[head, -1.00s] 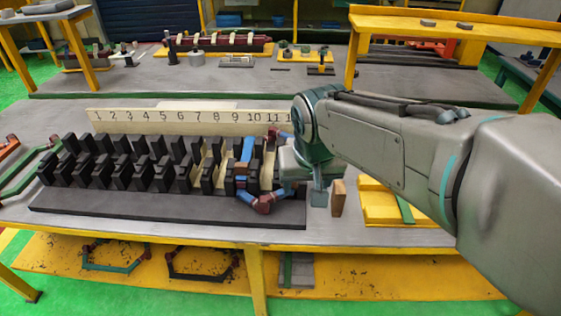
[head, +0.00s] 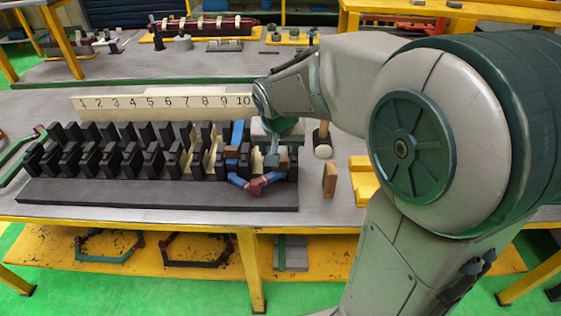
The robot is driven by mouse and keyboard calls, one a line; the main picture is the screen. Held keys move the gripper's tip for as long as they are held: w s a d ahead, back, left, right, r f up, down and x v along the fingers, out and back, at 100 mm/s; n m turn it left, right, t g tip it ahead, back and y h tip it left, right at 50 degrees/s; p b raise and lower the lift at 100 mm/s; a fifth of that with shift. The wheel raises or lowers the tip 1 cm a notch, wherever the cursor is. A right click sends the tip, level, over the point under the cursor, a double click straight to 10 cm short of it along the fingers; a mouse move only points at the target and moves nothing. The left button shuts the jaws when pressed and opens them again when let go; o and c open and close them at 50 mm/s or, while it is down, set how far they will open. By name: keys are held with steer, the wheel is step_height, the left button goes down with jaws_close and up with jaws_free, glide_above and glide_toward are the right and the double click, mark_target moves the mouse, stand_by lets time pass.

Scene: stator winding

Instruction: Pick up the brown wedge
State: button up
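An upright brown block (head: 330,180), which looks like a brown wedge, stands on the grey table just right of the black slotted stator fixture (head: 100,193). A smaller brown piece (head: 231,153) lies across the blue coil (head: 237,133) in the fixture. Another small brown piece (head: 284,161) shows right beside my gripper (head: 272,157); I cannot tell if it is held. My gripper points down over the fixture's right end, above the blue and red coil end (head: 256,187). Its fingertips are small and partly hidden, so its opening is unclear.
A numbered board (head: 160,103) stands behind the fixture. My arm covers the table's right side.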

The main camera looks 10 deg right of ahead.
steer(key=shift+x, duration=2.5)
steer(key=shift+d, duration=0.2)
steer(key=c, duration=0.8)
steer(key=shift+c, duration=0.2)
steer(key=shift+r, duration=0.1)
step_height(320, 180, up, 4)
steer(key=shift+d+r, duration=0.1)
steer(key=shift+r, duration=0.1)
steer(key=s+d+r+b, duration=0.1)
steer(key=s+d+r, duration=0.5)
steer(key=d, duration=0.4)
steer(key=shift+r, duration=0.25)
